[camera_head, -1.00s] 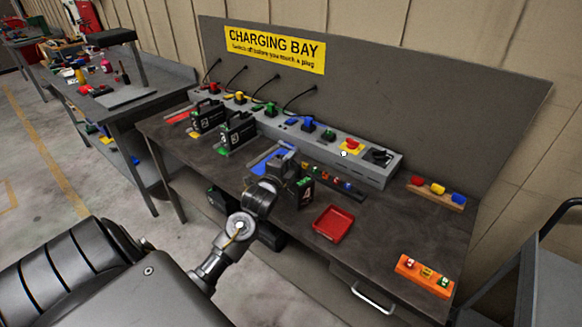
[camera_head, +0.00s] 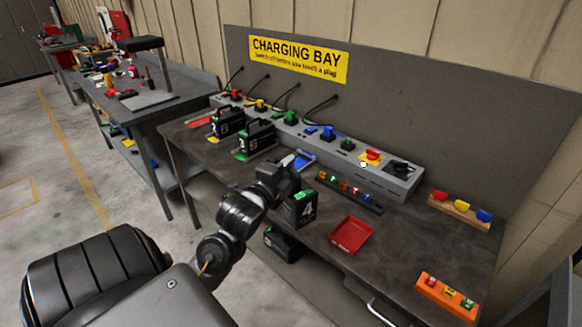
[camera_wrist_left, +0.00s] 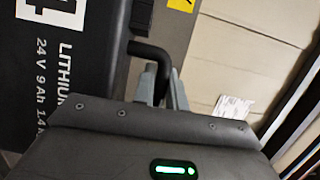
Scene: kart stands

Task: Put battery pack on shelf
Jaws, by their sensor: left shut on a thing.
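The battery pack (camera_head: 299,209) is a black box with a white 4 and a small green light, upright at the front edge of the charging bench. My left gripper (camera_head: 284,178) is above it and shut on its handle. In the left wrist view the black handle (camera_wrist_left: 150,52) lies between my left fingers (camera_wrist_left: 161,92), and the pack's side (camera_wrist_left: 60,85) reads LITHIUM 24 V 9 Ah. Below the bench another dark pack (camera_head: 282,243) shows. The shelf surface there is mostly hidden by my arm and the bench top. My right gripper is out of view.
The charging bench (camera_head: 400,245) carries two other packs (camera_head: 228,121) (camera_head: 257,136), a charger strip (camera_head: 390,178), a red tray (camera_head: 350,235) and an orange block (camera_head: 447,297). A second bench (camera_head: 165,105) stands at the left. The floor (camera_head: 50,205) left of my arm is clear.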

